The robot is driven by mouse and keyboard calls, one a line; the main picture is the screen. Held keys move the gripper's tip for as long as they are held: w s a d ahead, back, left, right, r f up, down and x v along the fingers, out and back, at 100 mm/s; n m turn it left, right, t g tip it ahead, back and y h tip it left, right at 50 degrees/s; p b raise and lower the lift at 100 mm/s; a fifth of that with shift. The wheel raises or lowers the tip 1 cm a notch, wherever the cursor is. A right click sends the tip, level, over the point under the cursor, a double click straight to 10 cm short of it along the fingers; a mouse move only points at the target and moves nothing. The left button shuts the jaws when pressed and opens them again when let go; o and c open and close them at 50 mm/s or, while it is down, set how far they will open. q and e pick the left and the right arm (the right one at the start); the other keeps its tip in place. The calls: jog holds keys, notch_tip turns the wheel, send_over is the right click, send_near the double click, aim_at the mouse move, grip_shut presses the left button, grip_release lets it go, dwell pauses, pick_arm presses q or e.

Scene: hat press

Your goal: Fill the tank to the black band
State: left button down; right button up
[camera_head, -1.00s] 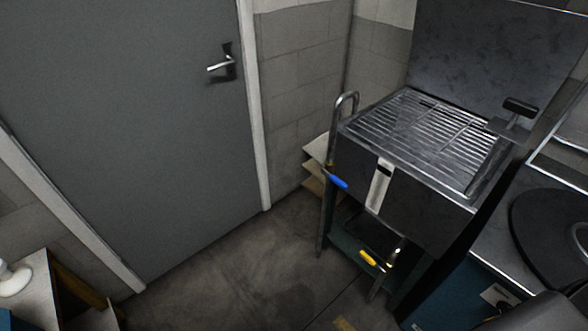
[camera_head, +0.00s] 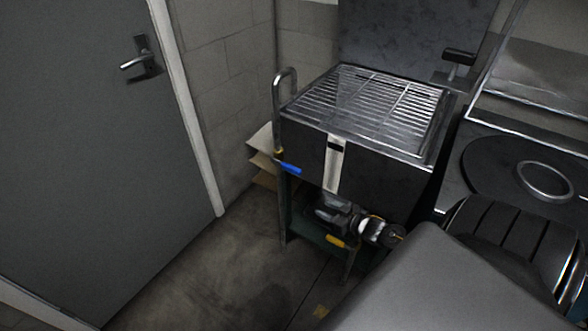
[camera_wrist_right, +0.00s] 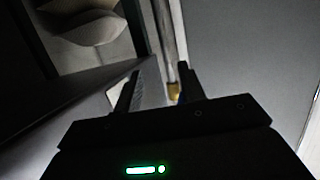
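The tank (camera_head: 375,165) is a dark metal box with a wire rack on top. A pale upright strip (camera_head: 333,175) on its front carries a black band (camera_head: 336,146) near the top. I cannot make out a water level. A bent pipe (camera_head: 276,105) with a blue lever (camera_head: 288,168) stands at the tank's left side. A yellow lever (camera_head: 337,241) is below the tank. My right gripper (camera_head: 325,212) is low before the tank's front, between the two levers. The right wrist view shows its fingers (camera_wrist_right: 157,88) apart and empty, with the pipe (camera_wrist_right: 164,40) beyond them. My left gripper is out of view.
A grey door (camera_head: 80,140) is at the left, with clear floor (camera_head: 190,265) before the tank. A round black plate (camera_head: 510,165) lies on the counter at the right. A black-handled lever (camera_head: 459,57) stands behind the rack.

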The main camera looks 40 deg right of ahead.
aim_at(294, 167)
jog(key=w+r+n+t+y, duration=0.2)
jog(key=w+r+y, duration=0.15)
jog(key=r, duration=0.85)
jog(key=b+x, duration=0.1)
jog(key=x, duration=1)
jog(key=shift+a+r, duration=0.2)
jog(key=shift+r, duration=0.05)
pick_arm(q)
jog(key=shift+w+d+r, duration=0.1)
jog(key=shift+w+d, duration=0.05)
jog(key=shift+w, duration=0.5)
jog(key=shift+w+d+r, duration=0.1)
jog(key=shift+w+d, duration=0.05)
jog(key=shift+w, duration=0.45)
pick_arm(e)
grip_shut()
